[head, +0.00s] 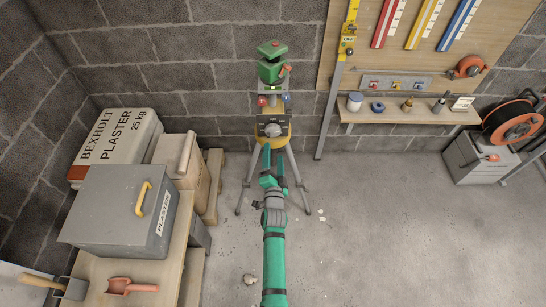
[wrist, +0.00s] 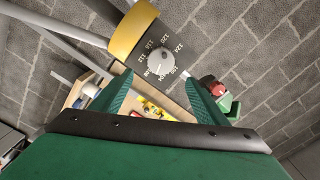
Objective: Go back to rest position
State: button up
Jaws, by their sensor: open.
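My gripper (head: 268,155) is at the end of my green arm, reaching out in front of the tripod instrument (head: 286,134). In the wrist view its two green fingers (wrist: 160,90) stand apart with nothing held between them. The instrument's dark dial plate with a pale round knob (head: 272,130) lies just beyond the fingertips. In the wrist view the knob (wrist: 160,62) shows past the fingers, ringed by small printed labels, beside a yellow housing (wrist: 133,30). I see no contact between fingers and knob.
A grey metal box (head: 110,235) and plaster bag (head: 108,140) stand on the left. A wall shelf (head: 420,117) and orange reel (head: 512,124) are on the right. Tripod legs (head: 296,175) spread around my gripper. The concrete floor at right is mostly clear.

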jog(key=shift+a, duration=0.15)
jog(key=s+d+f+n+g, duration=0.1)
jog(key=s+n, duration=0.2)
jog(key=s, duration=1.1)
jog(key=s+d+f+n, duration=0.1)
jog(key=s+f+n, duration=0.15)
jog(key=s, duration=1.15)
jog(key=s+a+r+n, duration=0.1)
jog(key=s+r+n, duration=0.2)
jog(key=s+r, duration=0.4)
jog(key=s+a+r+n+g, duration=0.1)
jog(key=s+r+n, duration=0.2)
jog(key=s+r, duration=0.4)
jog(key=s, duration=0.7)
jog(key=shift+s+r+g, duration=0.2)
jog(key=shift+s+g, duration=0.1)
jog(key=shift+w+a, duration=0.1)
jog(key=shift+w, duration=0.05)
